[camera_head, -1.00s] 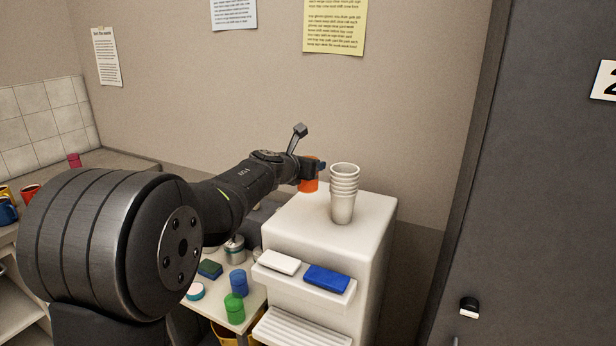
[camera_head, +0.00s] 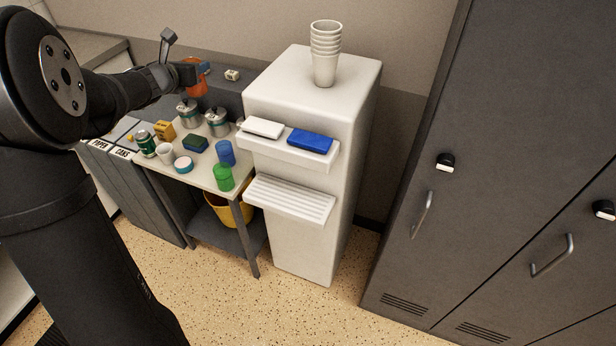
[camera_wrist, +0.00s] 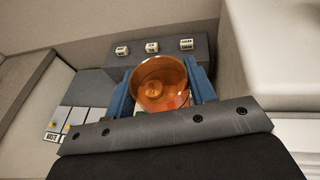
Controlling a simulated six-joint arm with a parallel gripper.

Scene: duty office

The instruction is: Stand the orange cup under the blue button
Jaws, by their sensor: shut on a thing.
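My gripper (camera_head: 194,74) is shut on the orange cup (camera_head: 196,86), holding it in the air to the left of the white dispenser, with the side table behind and below it. In the wrist view the orange cup (camera_wrist: 160,84) is see-through and sits between the two blue fingers, its open rim facing the camera. The blue button (camera_head: 310,141) is on the front ledge of the white dispenser (camera_head: 290,230), right of a white button (camera_head: 263,128). A slatted tray (camera_head: 290,199) juts out below both buttons and is bare.
Stacked white cups (camera_head: 325,55) stand on the dispenser top. The side table (camera_head: 205,178) holds tins, a blue cup (camera_head: 226,153), a green cup (camera_head: 224,178) and a sponge (camera_head: 195,144). Grey lockers (camera_head: 440,160) stand at the right. The floor before the dispenser is clear.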

